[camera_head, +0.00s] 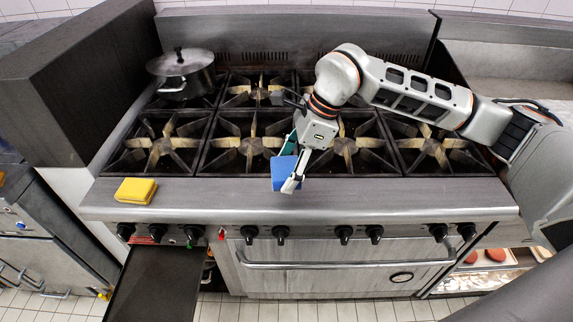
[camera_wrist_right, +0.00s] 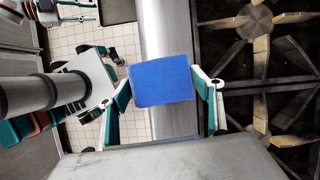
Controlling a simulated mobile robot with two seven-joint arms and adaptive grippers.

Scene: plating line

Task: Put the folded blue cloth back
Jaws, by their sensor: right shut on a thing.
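The folded blue cloth (camera_head: 284,174) is at the middle of the stove's steel front ledge in the head view. My right gripper (camera_head: 290,172) is shut on it, coming down from the upper right. In the right wrist view the blue cloth (camera_wrist_right: 162,81) sits between the two fingers of the right gripper (camera_wrist_right: 163,90), with the steel ledge behind it. I cannot tell whether the cloth touches the ledge. My left gripper does not show in the head view.
A folded yellow cloth (camera_head: 135,191) lies on the ledge at the left. A lidded pot (camera_head: 184,76) stands on the back left burner. Burner grates (camera_head: 248,143) lie behind the ledge. The ledge (camera_head: 400,197) is bare to the right. A dark panel (camera_head: 160,285) juts out below at the left.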

